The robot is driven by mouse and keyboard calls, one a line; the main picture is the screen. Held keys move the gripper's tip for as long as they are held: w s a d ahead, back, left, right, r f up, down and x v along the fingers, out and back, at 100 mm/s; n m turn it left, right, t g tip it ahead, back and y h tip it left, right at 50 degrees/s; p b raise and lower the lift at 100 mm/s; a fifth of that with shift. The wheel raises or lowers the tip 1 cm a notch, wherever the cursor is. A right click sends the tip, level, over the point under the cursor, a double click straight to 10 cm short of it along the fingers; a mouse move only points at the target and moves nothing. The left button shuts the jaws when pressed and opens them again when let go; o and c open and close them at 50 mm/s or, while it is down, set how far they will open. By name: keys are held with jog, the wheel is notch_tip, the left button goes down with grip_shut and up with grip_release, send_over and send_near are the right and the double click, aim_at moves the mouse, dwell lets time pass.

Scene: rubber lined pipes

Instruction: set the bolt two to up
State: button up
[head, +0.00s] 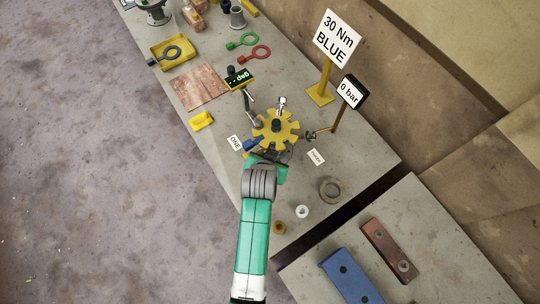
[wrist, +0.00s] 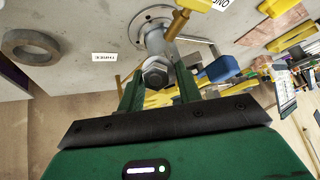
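A yellow notched disc (head: 290,131) sits on the pipe assembly on the bench, with a dark centre and a small silver fitting at its far edge. A hex-headed bolt (wrist: 155,73) on a grey metal shaft shows in the wrist view; no mark tells me whether it is bolt two. My gripper (wrist: 158,88) has its two green fingers apart, one on each side of the bolt head. I cannot tell whether they touch it. In the head view my gripper (head: 268,160) is at the disc's near side, its fingers mostly hidden. A blue piece (head: 253,143) lies at the disc's left edge.
A sign (head: 337,38) reads "30 Nm BLUE" and a gauge (head: 351,92) reads "0 bar". A small display (head: 239,79) stands behind the disc. A label (head: 235,142) reads "ONE". Rings (head: 330,190) lie to the right; a gap separates the second bench (head: 440,215).

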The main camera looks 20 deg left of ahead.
jog(key=v, duration=0.5)
jog(key=shift+s+r, duration=0.1)
